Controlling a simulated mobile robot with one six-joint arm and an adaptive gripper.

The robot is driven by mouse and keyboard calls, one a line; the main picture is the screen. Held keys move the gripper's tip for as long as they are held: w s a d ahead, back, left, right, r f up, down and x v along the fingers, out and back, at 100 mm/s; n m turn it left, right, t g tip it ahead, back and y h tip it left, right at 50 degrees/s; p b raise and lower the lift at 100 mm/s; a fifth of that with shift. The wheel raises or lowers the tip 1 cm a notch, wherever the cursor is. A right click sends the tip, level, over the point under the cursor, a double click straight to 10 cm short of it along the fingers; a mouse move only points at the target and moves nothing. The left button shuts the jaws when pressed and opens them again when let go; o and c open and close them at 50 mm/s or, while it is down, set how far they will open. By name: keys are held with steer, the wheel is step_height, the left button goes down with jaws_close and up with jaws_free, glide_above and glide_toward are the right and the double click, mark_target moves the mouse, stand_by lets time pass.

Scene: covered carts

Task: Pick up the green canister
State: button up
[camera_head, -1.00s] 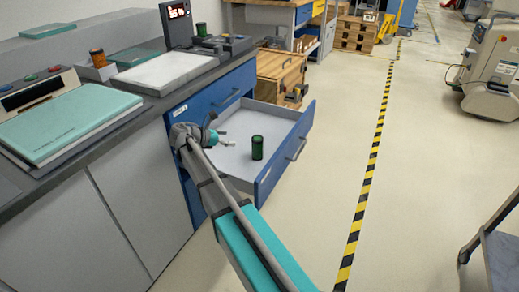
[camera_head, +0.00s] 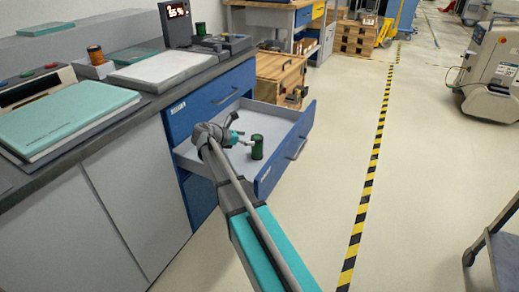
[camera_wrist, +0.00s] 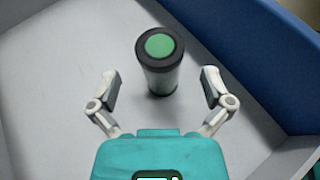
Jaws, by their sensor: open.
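The green canister (camera_head: 257,147) stands upright inside the open blue drawer (camera_head: 299,134), near its front panel. In the wrist view the canister (camera_wrist: 160,68) shows a dark rim and a green disc on top. My gripper (camera_head: 247,143) is just left of the canister in the head view. In the wrist view my gripper (camera_wrist: 161,88) is open, one finger on each side of the canister's line, with visible gaps to both. The canister is between or just beyond the fingertips. Nothing is held.
The drawer's pale floor (camera_wrist: 60,80) is otherwise bare. Its blue front wall (camera_wrist: 250,60) is close behind the canister in the wrist view. Open floor lies right.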

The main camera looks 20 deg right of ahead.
mark_target(257, 139)
stand_by(0.3)
steer(key=shift+f+b+x, duration=0.2)
steer(key=shift+b+x, duration=0.35)
steer(key=shift+x, duration=0.4)
steer(key=shift+f+b+x, duration=0.15)
steer(key=shift+b+x, duration=0.4)
steer(key=shift+x, duration=0.4)
steer(key=shift+d+f, duration=0.2)
steer(key=shift+d, duration=0.3)
steer(key=shift+w, duration=0.1)
steer(key=c, duration=1.2)
steer(key=shift+r, duration=0.2)
step_height(257, 139, up, 10)
steer(key=p, duration=0.9)
steer(key=shift+f+p, duration=0.15)
steer(key=shift+p, duration=0.2)
